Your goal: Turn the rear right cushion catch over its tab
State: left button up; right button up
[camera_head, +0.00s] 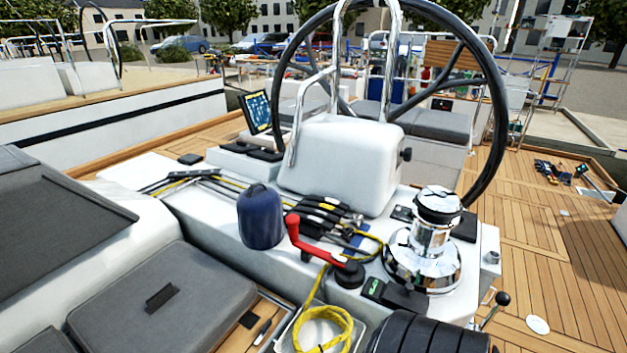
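A dark grey seat cushion (205,290) lies at the lower left, with a small black strap or tab (162,297) on its top. A small black piece (249,320) sits on the wood strip just right of that cushion, beside a slim dark and light object (262,332). Another grey cushion (435,125) lies on a seat behind the steering wheel. I cannot tell which part, if any, is the rear right cushion catch, or how it is turned. Neither of my grippers is in view.
The white console carries a navy cover (260,217), a red-handled lever (310,240), a chrome winch (430,240) and black clutches. The large steering wheel (497,110) rises behind. A yellow rope coil (325,330) lies in front. Open teak deck (545,240) is at right.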

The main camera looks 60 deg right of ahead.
aim_at(265, 329)
jog(key=z, duration=1.2)
